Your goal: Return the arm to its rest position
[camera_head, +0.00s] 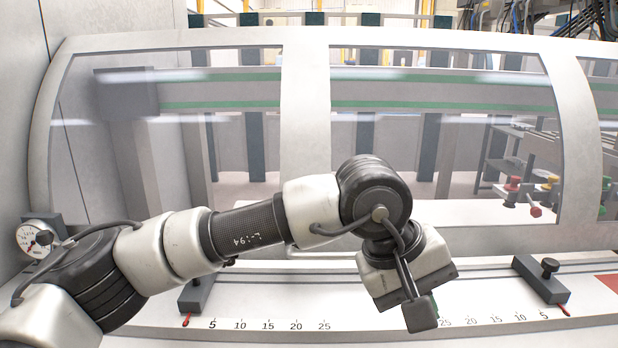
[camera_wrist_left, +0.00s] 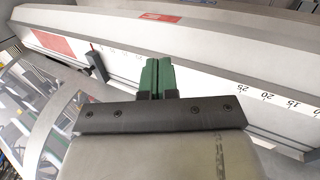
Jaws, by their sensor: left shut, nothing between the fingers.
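My left arm (camera_head: 240,235) comes in from the lower left of the head view and stretches across the front of the machine. My left gripper (camera_head: 422,314) is at its end, pointing down over the scaled ledge near the middle. In the left wrist view its two green fingers (camera_wrist_left: 157,76) are together, with nothing between them. The machine surface lies beyond the fingertips; I cannot tell the exact gap. My right gripper is in neither view.
A machine with a clear curved window (camera_head: 440,130) stands in front. Its ledge carries a number scale (camera_head: 268,325), a dark stop on the left (camera_head: 196,294) and another on the right (camera_head: 541,279). A round dial gauge (camera_head: 36,240) sits at far left, close to my arm.

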